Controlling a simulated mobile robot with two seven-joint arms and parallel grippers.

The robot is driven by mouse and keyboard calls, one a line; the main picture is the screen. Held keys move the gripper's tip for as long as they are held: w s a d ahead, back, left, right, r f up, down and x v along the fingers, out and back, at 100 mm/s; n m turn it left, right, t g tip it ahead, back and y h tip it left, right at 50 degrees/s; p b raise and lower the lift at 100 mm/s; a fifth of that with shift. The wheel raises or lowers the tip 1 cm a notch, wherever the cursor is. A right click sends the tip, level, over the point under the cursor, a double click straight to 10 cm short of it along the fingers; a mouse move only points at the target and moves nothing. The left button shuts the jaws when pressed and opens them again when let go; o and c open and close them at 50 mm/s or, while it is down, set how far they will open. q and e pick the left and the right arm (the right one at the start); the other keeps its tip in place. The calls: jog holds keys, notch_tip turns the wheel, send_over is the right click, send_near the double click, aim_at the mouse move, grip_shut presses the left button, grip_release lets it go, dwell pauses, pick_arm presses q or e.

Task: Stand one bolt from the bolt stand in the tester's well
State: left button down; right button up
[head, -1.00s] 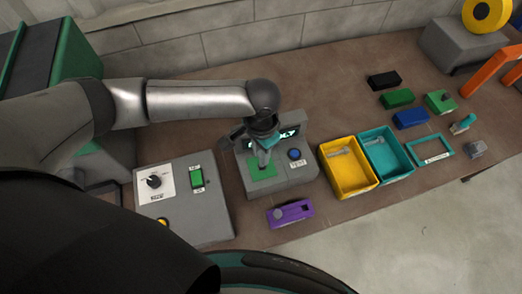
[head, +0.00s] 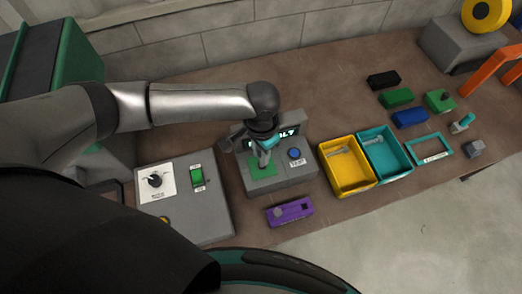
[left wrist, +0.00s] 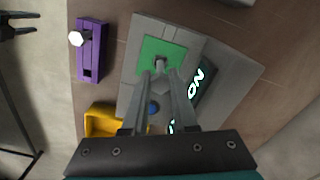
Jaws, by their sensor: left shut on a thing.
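The tester (head: 290,178) is a grey box with a green pad (head: 263,172), a blue button (head: 295,153) and a lit display (head: 287,134). My left gripper (head: 265,160) points down at the pad. In the left wrist view its fingertips (left wrist: 161,72) are shut on a grey bolt (left wrist: 160,63) over the green pad (left wrist: 177,55). The bolt looks upright; its lower end and the well are hidden, so I cannot tell how deep it sits. The purple bolt stand (head: 294,209) holds one bolt (left wrist: 76,38) at one end; its other end shows an empty dark slot. My right gripper (left wrist: 18,24) looks open, apart from everything.
A yellow bin (head: 350,188) and a teal bin (head: 392,171) stand right of the tester, each with a bolt-like part inside. A grey switch box (head: 205,215) stands to the left.

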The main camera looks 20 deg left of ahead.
pick_arm(q)
jog(key=shift+f+b, duration=0.8)
jog(key=shift+f, duration=1)
jog(key=c, duration=0.6)
grip_release()
notch_tip(320, 180, up, 15)
jog(key=shift+r+p, duration=0.1)
jog(key=shift+p, duration=0.55)
jog(key=shift+c, duration=0.4)
